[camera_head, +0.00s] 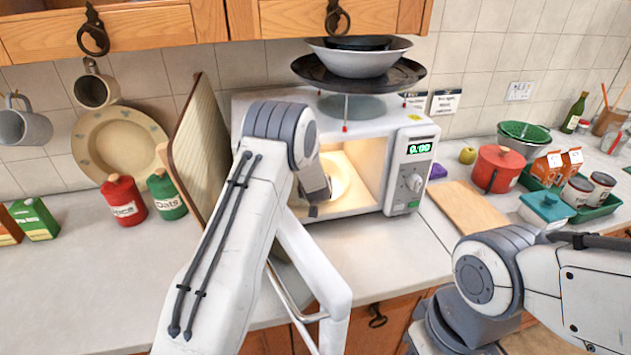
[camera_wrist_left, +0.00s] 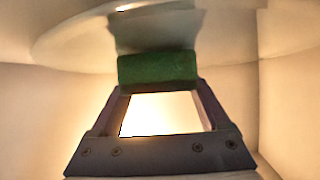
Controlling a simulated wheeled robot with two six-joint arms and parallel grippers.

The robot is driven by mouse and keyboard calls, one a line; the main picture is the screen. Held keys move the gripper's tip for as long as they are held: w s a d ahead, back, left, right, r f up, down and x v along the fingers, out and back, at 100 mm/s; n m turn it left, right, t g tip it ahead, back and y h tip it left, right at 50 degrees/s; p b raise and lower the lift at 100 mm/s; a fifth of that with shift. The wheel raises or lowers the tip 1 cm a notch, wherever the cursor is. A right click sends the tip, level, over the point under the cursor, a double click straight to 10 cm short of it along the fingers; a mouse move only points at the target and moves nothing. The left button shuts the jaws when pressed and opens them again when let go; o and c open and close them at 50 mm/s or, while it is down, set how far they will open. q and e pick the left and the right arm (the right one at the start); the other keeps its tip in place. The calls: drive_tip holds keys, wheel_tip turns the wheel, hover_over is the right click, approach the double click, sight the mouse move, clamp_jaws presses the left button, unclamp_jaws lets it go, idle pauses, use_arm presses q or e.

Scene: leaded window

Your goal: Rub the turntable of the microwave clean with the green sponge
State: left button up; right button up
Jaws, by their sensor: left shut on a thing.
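The microwave (camera_head: 402,150) stands open, its lit inside facing me. Its pale round turntable (camera_head: 342,180) shows partly to the right of my left wrist. In the left wrist view the turntable (camera_wrist_left: 75,42) fills the top of the picture. My left gripper (camera_wrist_left: 158,88) is inside the microwave, shut on the green sponge (camera_wrist_left: 157,70). The sponge lies against or very close to the turntable, with a dark reflection or shadow beyond it; I cannot tell if they touch. In the head view my left arm hides the sponge and fingers. My right gripper is out of view.
A wooden board (camera_head: 198,145) leans left of the microwave, near my left arm. A white bowl (camera_head: 360,60) and dark pan stand on top. A cutting board (camera_head: 467,207), red pot (camera_head: 497,168) and green tray (camera_head: 597,210) are right. The front left counter is clear.

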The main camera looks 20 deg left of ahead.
use_arm(q)
drive_tip(key=shift+w+a, duration=0.55)
drive_tip(key=shift+w, duration=0.2)
drive_tip(key=shift+s+d+f, duration=0.15)
drive_tip(key=shift+s+d, duration=0.35)
drive_tip(key=shift+s, duration=0.2)
drive_tip(key=shift+s+d+f, duration=0.1)
drive_tip(key=shift+s+d, duration=0.4)
drive_tip(key=shift+s, duration=0.2)
drive_tip(key=shift+s+d, duration=0.6)
drive_tip(key=shift+s, duration=0.25)
drive_tip(key=shift+s+d, duration=0.55)
drive_tip(key=shift+s, duration=0.3)
drive_tip(key=shift+s+a+r+b, duration=0.1)
drive_tip(key=shift+s+a+b, duration=0.25)
drive_tip(key=shift+a, duration=0.25)
drive_tip(key=shift+s+a+r+b, duration=0.1)
drive_tip(key=shift+s+a+b, duration=0.25)
drive_tip(key=shift+a, duration=0.25)
drive_tip(key=shift+w+a, duration=0.5)
drive_tip(key=shift+w, duration=0.25)
drive_tip(key=shift+w+a, duration=0.5)
drive_tip(key=shift+w, duration=0.2)
drive_tip(key=shift+w+a, duration=0.55)
drive_tip(key=shift+w, duration=0.25)
drive_tip(key=shift+w+a, duration=0.5)
drive_tip(key=shift+w, duration=0.25)
drive_tip(key=shift+f+b, duration=0.15)
drive_tip(key=shift+b, duration=0.2)
drive_tip(key=shift+s+d, duration=0.1)
